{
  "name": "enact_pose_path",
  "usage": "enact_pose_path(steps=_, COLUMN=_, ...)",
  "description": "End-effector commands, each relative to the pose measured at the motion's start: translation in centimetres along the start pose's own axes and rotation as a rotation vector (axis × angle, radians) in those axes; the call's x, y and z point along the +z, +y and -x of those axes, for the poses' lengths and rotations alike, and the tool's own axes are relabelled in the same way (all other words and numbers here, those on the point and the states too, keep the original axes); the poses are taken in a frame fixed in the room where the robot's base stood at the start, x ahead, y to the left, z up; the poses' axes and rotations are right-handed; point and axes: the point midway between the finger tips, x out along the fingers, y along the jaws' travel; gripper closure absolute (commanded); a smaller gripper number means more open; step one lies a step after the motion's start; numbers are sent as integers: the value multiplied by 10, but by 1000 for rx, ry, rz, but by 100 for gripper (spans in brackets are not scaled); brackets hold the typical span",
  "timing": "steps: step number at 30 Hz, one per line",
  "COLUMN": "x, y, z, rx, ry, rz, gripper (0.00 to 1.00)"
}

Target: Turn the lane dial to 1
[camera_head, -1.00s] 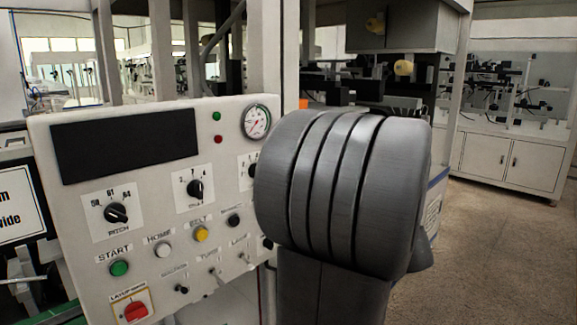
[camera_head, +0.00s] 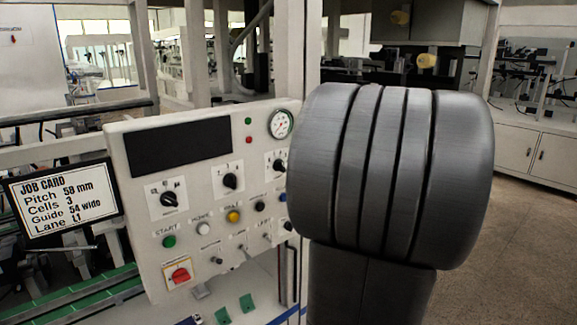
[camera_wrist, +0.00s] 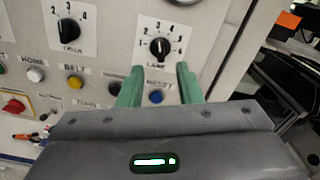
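The lane dial (camera_wrist: 159,47) is a black knob on a white numbered plate, with the label LANE below it. Its pointer looks roughly upward, near the middle numbers; the exact setting is hard to read. In the head view the lane dial (camera_head: 279,165) sits at the panel's right, its plate partly covered by my arm. My gripper (camera_wrist: 161,70) has two green fingers spread apart, with nothing between them. In the wrist view the fingertips appear just below the dial, one to each side, apart from the knob. In the head view my arm hides the gripper.
The white control panel (camera_head: 205,275) also carries a cells dial (camera_wrist: 69,29), a pitch dial (camera_head: 169,199), a blue reset button (camera_wrist: 156,97), a yellow belt button (camera_head: 233,216) and a red switch (camera_head: 179,275). A job card (camera_head: 62,200) stands left. Open floor lies right.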

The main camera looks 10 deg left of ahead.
Motion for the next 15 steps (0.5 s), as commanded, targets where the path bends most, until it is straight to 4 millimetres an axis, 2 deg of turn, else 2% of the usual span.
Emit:
enact_pose_path(steps=1, x=1, y=0, z=-11, rx=5, ry=-1, rz=-2, gripper=68)
enact_pose_path(steps=6, x=2, y=1, z=-41, rx=4, ry=0, rz=-1, gripper=68)
enact_pose_path(steps=10, x=1, y=0, z=-58, rx=3, ry=1, rz=0, gripper=68)
enact_pose_path(steps=15, x=0, y=0, z=-70, rx=2, ry=1, rz=1, gripper=68)
